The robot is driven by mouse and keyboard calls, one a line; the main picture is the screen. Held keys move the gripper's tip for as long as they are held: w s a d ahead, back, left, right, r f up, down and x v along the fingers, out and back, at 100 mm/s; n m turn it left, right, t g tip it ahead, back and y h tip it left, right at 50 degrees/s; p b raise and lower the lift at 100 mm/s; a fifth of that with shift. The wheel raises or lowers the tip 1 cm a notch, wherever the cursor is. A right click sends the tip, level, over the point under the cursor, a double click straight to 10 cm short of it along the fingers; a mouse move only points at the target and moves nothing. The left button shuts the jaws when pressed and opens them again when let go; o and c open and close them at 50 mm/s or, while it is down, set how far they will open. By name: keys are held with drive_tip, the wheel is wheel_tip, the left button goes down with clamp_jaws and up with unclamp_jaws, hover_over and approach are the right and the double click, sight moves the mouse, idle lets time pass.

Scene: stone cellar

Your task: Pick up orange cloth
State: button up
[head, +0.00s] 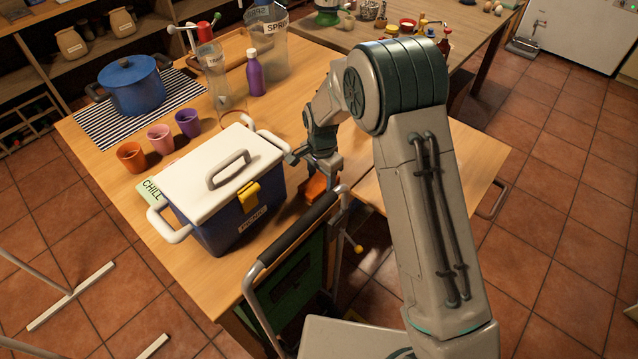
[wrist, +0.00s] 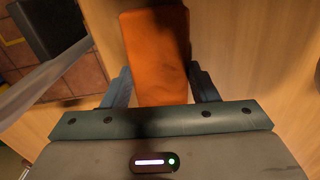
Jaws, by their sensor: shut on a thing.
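The orange cloth (wrist: 156,55) looks like a folded block and lies over the wooden table in the wrist view, between the two fingers of my gripper (wrist: 160,88). In the head view the cloth (head: 316,188) shows just below my gripper (head: 318,172), to the right of the blue cooler. My gripper is shut on the cloth, with one finger along each side. I cannot tell whether the cloth is touching the table or slightly above it.
The blue cooler (head: 233,205) with a white lid stands close on the left. A cart handle (head: 295,232) rises close in front. Cups, a blue pot (head: 133,85), a purple bottle (head: 254,73) and clear bottles stand farther back. Table to the right (head: 450,160) is clear.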

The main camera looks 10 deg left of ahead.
sight(321, 180)
drive_tip(key=shift+r, duration=0.1)
wheel_tip(321, 180, up, 10)
drive_tip(key=b, duration=0.1)
idle(0.3)
drive_tip(key=shift+o, duration=0.3)
